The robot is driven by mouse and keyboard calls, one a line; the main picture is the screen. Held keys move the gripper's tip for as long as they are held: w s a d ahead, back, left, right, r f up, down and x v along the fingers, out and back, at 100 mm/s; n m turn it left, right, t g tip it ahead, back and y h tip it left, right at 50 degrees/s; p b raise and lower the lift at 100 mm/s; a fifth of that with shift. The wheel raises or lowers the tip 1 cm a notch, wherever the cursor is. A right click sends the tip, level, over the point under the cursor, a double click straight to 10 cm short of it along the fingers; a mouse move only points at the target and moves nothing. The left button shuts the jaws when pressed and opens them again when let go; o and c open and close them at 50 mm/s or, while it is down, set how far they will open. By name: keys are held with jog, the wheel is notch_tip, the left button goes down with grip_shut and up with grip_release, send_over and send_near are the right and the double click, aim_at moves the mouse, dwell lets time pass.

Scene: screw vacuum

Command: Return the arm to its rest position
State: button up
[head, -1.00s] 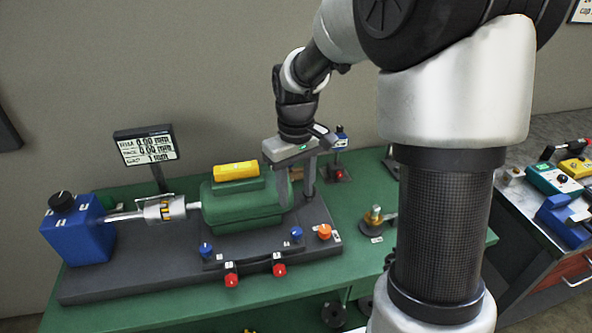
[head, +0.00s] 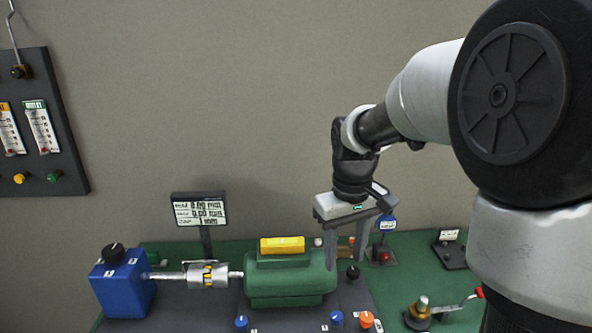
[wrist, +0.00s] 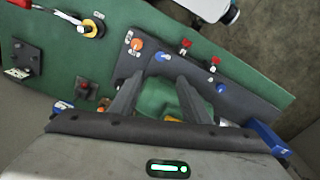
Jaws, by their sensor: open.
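My gripper (head: 346,250) is at the end of my arm, pointing down over the right end of a green motor-like block (head: 290,285). Its two fingers are apart with nothing visible between them. In the wrist view my gripper (wrist: 163,92) shows both fingers spread, with the green block (wrist: 160,100) seen between and beyond them. Whether the fingertips touch anything below cannot be told.
The green block bears a yellow piece (head: 282,244) and lines up with a silver coupling (head: 207,275) and a blue box (head: 124,288). A display (head: 199,211) stands behind. A crank fixture (head: 422,313) is at right. A gauge panel (head: 40,110) hangs on the wall at left.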

jog(key=s+r+m+t+p, duration=0.3)
jog(key=s+r+t+p, duration=0.2)
jog(key=s+r, duration=0.8)
jog(key=s, duration=0.4)
jog(key=shift+s+r+m, duration=0.2)
jog(key=shift+s+m, duration=0.2)
jog(key=shift+d, duration=0.1)
dwell(0.6)
